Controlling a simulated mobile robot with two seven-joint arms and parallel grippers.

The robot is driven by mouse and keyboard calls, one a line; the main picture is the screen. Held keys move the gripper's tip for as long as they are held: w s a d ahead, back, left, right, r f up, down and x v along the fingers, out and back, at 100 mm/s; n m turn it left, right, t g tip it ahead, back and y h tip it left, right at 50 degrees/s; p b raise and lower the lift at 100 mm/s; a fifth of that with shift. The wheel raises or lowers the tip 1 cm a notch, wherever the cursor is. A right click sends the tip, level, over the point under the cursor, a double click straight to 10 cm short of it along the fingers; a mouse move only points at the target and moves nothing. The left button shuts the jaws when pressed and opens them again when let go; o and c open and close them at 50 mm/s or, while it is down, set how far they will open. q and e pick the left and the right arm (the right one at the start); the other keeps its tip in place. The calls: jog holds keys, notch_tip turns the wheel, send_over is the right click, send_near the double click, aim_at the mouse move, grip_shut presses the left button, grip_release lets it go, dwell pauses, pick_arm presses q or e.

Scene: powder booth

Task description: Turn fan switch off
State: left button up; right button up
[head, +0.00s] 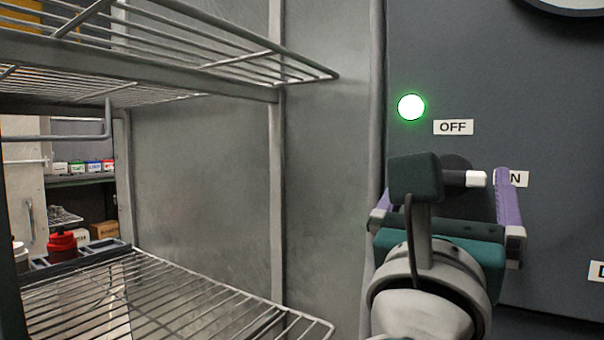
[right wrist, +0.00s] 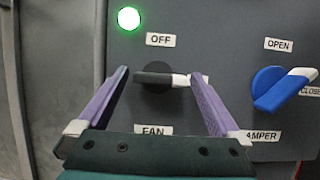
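The fan switch (right wrist: 157,79) is a black rotary knob with a white-tipped handle, above the FAN label (right wrist: 153,130) on the dark panel. Its handle points right, towards the ON label (head: 517,179); the OFF label (right wrist: 160,40) is above it. It also shows in the head view (head: 477,178), partly hidden by my wrist. My right gripper (right wrist: 158,76) is open, its purple fingers on either side of the knob. The white tip is close to the right finger; I cannot tell if they touch. The right gripper also shows in the head view (head: 444,182). My left gripper is not in view.
A green-rimmed lamp (head: 411,107) glows at the panel's upper left. A blue damper handle (right wrist: 270,88) with a white tip lies right of the gripper, labelled OPEN and CLOSE. A wire shelf rack (head: 180,300) stands on the left, by a grey metal wall.

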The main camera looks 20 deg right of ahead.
jog(key=c, duration=1.2)
jog(key=n+p, duration=0.1)
jog(key=n+t+y, duration=0.1)
jog(key=shift+r+n+p, duration=0.2)
jog(key=shift+n+p, duration=0.1)
jog(key=shift+p, duration=0.05)
jog(key=n+y+p, duration=0.2)
jog(key=n+p, duration=0.4)
jog(key=n+t+y+p, duration=0.1)
jog(key=n+y+p, duration=0.2)
jog(key=n+p, duration=0.2)
jog(key=n+y+p, duration=0.2)
jog(key=n+p, duration=0.4)
jog(key=shift+s+d+r+n+y+p, duration=0.1)
jog(key=shift+s+r+n+y+p, duration=0.05)
jog(key=shift+r+n+y+p, duration=0.2)
jog(key=n+p, duration=0.2)
jog(key=shift+f+p, duration=0.1)
jog(key=shift+p, duration=0.25)
jog(key=shift+f+n, duration=0.1)
jog(key=shift+n, duration=0.15)
jog(key=o, duration=1.2)
